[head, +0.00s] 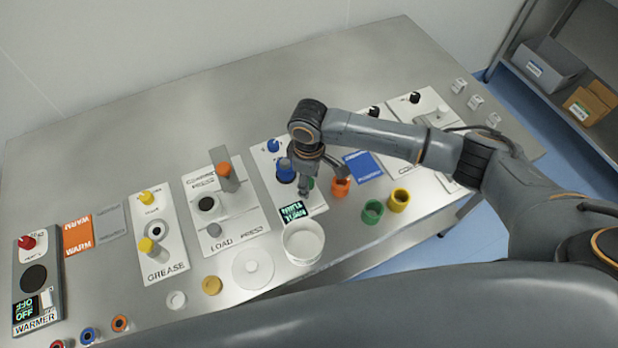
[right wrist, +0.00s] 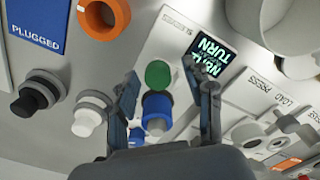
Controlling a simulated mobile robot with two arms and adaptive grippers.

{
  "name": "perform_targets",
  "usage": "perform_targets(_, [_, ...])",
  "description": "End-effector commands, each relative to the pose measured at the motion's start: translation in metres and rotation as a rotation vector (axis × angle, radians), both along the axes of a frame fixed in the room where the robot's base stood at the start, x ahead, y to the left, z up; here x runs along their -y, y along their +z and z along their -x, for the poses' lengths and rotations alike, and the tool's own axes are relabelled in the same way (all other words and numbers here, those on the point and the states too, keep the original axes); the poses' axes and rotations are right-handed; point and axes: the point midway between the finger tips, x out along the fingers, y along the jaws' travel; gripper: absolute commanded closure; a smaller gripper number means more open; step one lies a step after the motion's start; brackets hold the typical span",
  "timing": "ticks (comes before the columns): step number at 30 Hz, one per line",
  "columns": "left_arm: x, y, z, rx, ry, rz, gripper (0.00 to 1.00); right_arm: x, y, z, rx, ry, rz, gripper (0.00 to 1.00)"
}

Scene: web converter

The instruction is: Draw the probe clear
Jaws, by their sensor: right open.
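A white panel (head: 262,158) in the middle of the bench carries a blue upright part (head: 286,172), likely the probe; I cannot be sure. In the right wrist view this blue cylinder (right wrist: 157,106) has a grey end and stands between my fingers, beside a green round part (right wrist: 158,75). My right gripper (head: 320,177) is over the panel in the head view. In the right wrist view my right gripper (right wrist: 167,88) is open, one finger on each side of the blue cylinder with gaps. The cylinder's lower end is hidden. My left gripper is not in view.
A dark screen with green letters (head: 293,211) sits at the panel's front. The press (head: 229,178) rises to the left. The back of the bench is clear.

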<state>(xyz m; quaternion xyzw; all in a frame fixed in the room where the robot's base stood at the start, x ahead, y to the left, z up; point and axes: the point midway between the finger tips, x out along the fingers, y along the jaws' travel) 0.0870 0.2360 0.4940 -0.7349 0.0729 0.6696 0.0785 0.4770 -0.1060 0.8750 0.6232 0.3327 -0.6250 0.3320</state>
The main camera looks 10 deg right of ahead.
Motion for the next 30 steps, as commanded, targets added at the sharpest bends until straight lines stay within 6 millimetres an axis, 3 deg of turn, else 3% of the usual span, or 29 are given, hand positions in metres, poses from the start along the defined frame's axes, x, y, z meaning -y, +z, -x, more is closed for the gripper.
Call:
perform_targets(5, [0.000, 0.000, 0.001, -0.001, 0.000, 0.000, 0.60, 0.000, 0.019, -0.001, 0.004, 0.000, -0.002, 0.48])
perform_targets(18, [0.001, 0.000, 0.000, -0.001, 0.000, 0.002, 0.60, 0.000, 0.105, 0.000, 0.002, 0.000, -0.001, 0.48])
perform_targets(24, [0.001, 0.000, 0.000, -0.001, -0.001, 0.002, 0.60, 0.000, 0.119, 0.001, -0.001, 0.000, 0.001, 0.48])
perform_targets(30, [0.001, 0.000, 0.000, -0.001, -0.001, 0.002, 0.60, 0.001, 0.120, 0.001, -0.001, 0.000, 0.001, 0.48])
